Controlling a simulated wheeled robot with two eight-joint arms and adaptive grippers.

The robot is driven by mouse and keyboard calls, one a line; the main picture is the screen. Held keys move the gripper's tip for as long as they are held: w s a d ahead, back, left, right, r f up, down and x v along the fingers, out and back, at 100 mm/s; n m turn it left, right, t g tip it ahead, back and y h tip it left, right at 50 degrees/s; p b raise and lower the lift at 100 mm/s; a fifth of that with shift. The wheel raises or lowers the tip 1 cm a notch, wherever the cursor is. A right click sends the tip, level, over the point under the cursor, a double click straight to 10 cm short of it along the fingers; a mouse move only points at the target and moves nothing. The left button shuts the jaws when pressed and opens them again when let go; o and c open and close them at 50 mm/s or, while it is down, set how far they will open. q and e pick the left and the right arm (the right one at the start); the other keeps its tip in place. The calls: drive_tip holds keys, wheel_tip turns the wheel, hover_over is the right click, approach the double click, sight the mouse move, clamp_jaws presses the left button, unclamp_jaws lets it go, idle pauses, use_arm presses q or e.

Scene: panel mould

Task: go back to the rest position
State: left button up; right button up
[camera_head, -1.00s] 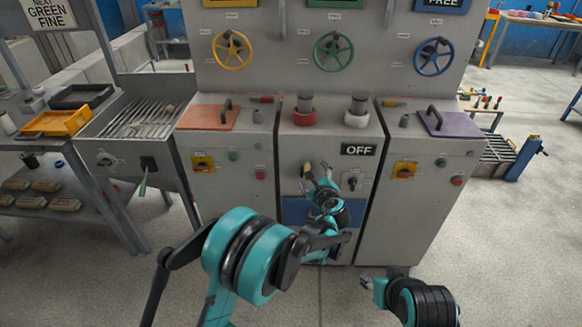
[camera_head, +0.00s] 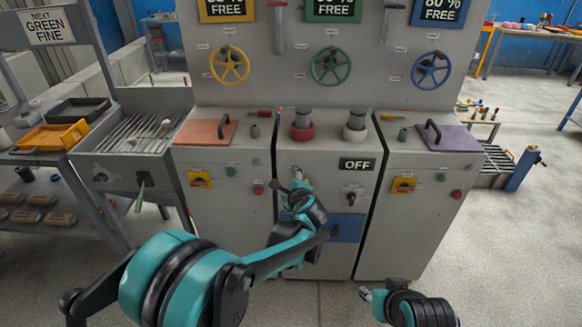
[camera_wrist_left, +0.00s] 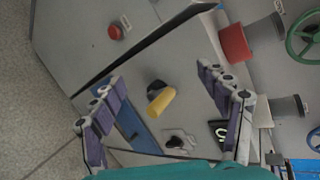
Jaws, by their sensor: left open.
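My left gripper (camera_head: 298,186) is in front of the middle grey cabinet (camera_head: 325,160), left of its OFF sign (camera_head: 357,164). In the left wrist view its two fingers (camera_wrist_left: 160,88) are spread wide, with nothing held between them. A yellow-ended knob (camera_wrist_left: 161,102) on the panel shows in the gap between the fingers, beyond them; the arm hides it in the head view. My right gripper (camera_head: 366,294) is low in front of the cabinets, small and partly seen, and its jaws cannot be made out.
The cabinet tops carry a red collar (camera_head: 302,133), a white collar (camera_head: 355,135) and handled orange (camera_head: 205,132) and purple (camera_head: 450,138) plates. A grated sink (camera_head: 130,135) and a shelf with a yellow tray (camera_head: 52,136) stand left.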

use_arm(q)
drive_tip(key=s+a+r+n+g, duration=0.35)
drive_tip(key=s+a+n, duration=0.65)
drive_tip(key=s, duration=0.5)
drive_tip(key=s+a+f+n+g+h, duration=0.1)
drive_tip(key=s+n, duration=0.4)
drive_tip(key=s, duration=0.5)
drive_tip(key=s+a+f+n+g+h, duration=0.1)
drive_tip(key=s+a+f+n+h, duration=0.1)
drive_tip(key=s, duration=0.8)
drive_tip(key=f+n, duration=0.1)
drive_tip(key=n, duration=0.1)
drive_tip(key=shift+a+n+h, duration=0.3)
drive_tip(key=shift+a+n, duration=0.1)
